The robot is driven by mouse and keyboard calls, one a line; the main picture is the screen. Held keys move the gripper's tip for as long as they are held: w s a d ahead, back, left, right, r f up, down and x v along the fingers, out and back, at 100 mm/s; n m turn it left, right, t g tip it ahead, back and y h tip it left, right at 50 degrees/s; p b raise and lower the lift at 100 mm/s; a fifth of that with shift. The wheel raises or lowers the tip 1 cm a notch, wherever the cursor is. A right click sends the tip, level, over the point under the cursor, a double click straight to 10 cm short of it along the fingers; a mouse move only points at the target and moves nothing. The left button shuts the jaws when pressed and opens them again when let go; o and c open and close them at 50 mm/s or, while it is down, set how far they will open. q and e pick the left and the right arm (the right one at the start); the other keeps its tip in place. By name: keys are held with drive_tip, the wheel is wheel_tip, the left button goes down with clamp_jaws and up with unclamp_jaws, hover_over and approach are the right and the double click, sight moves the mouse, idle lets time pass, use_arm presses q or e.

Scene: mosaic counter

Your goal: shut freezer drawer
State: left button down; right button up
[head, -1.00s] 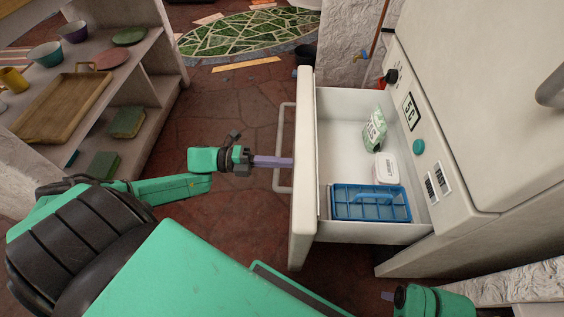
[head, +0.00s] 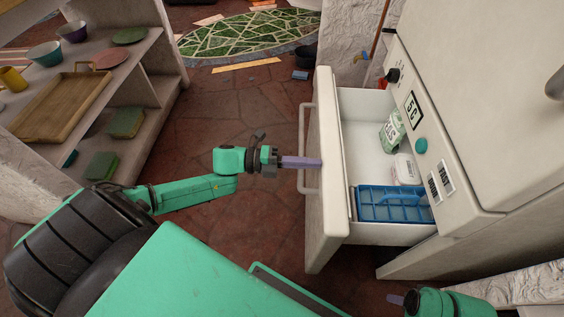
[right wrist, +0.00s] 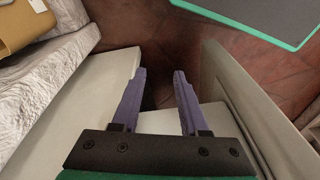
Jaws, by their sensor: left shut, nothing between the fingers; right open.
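The freezer drawer (head: 325,200) is partly open, pulled out to the left of the white freezer (head: 480,130). Its front panel carries a bar handle (head: 303,150). Inside lie a green-and-white bag (head: 391,130), a white tub (head: 405,168) and a blue ice tray (head: 395,205). My left gripper (head: 318,162) is shut and empty, its fingertips at the drawer's front panel by the handle, seemingly touching it. My right gripper (head: 393,298) is low at the right in the head view. In the right wrist view it is open and empty (right wrist: 158,80).
A shelf unit (head: 150,70) with bowls, plates and a wooden tray (head: 65,105) stands at the left. The stone floor (head: 220,120) between shelf and drawer is clear. A small blue object (head: 300,75) lies on the floor beyond the drawer.

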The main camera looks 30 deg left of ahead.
sight(331, 164)
use_arm(q)
drive_tip(key=b+x, duration=0.1)
drive_tip(key=x, duration=0.4)
drive_tip(key=shift+d, duration=0.15)
drive_tip(key=b+x, duration=0.3)
drive_tip(key=x, duration=1.1)
drive_tip(key=shift+w+d, duration=0.2)
use_arm(e)
drive_tip(key=w+a+f+t+y, duration=0.3)
drive_tip(key=w+a+f+t, duration=0.1)
drive_tip(key=a, duration=0.4)
drive_tip(key=shift+w+n, duration=0.4)
drive_tip(key=shift+w, duration=0.05)
drive_tip(key=shift+r, duration=0.1)
